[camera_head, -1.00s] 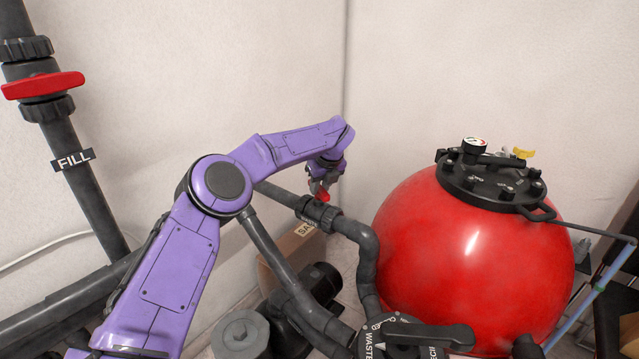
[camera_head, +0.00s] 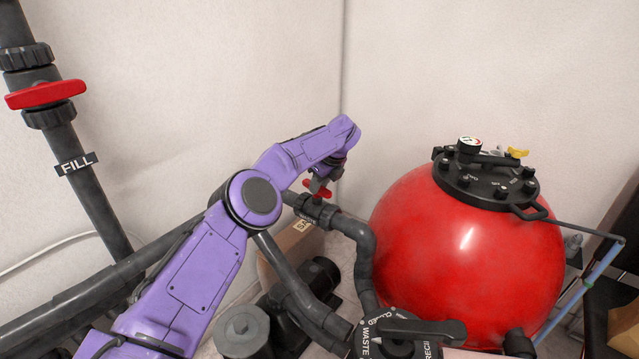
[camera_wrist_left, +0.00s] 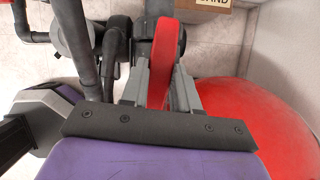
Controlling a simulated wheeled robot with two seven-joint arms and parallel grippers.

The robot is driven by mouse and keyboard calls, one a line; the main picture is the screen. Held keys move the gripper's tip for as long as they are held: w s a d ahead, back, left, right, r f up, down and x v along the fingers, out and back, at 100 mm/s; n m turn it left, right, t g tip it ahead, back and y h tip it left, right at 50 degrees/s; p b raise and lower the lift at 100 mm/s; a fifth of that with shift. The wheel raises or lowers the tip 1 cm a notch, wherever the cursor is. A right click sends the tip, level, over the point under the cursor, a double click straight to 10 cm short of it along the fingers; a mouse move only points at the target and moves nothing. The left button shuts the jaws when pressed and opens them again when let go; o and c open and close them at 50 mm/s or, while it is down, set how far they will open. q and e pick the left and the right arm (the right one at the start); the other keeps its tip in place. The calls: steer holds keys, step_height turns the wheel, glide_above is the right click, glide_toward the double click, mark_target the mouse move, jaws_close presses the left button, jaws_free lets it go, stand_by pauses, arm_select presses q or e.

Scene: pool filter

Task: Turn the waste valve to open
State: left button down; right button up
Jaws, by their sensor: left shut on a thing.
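The waste valve's red handle (camera_head: 318,188) sits on a dark grey valve body (camera_head: 318,211) in the pipe left of the red tank. My left gripper (camera_head: 319,186) reaches down to it from above, shut on the handle. In the left wrist view the red handle (camera_wrist_left: 165,60) stands upright between the two grey fingers (camera_wrist_left: 163,88), and its lower end is hidden behind the gripper. The handle's exact angle to the pipe is hard to tell in the head view. My right gripper is out of view.
The red spherical tank (camera_head: 470,255) with its black lid (camera_head: 487,181) stands close on the right. A pump (camera_head: 310,290) and pipes lie below my arm. The FILL pipe (camera_head: 90,195) with a red handle (camera_head: 45,95) is at left. A cardboard box (camera_head: 290,245) stands behind.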

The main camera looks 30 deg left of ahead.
arm_select(q)
steer(key=c, duration=0.8)
jaws_free()
steer(key=shift+c, duration=0.2)
steer(key=v, duration=1)
steer(key=shift+r+p, duration=0.25)
steer(key=shift+p, duration=0.15)
steer(key=shift+d, duration=0.15)
